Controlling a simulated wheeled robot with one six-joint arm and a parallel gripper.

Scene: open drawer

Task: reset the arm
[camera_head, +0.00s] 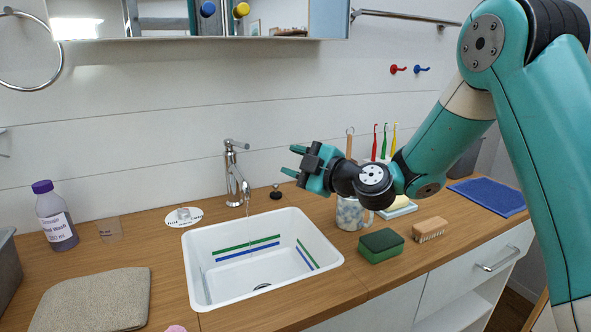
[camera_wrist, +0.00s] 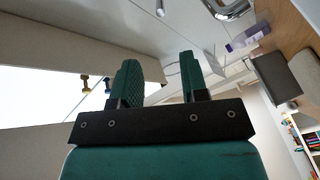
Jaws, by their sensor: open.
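My gripper (camera_head: 294,162) is open and empty in the head view, held in the air above the counter, to the right of the tap and over the back right of the sink. Its fingers point left. My teal arm comes in from the right and bends down to it. In the wrist view my gripper (camera_wrist: 158,80) shows two green fingers apart with nothing between them.
A white sink (camera_head: 195,268) and a chrome tap (camera_head: 233,175) are nearby. A speckled mug (camera_head: 350,213), a green sponge (camera_head: 381,246) and a brush (camera_head: 430,229) stand right of the sink. A mirror cabinet (camera_head: 330,18) hangs above. A mouthwash bottle (camera_head: 55,217) stands left.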

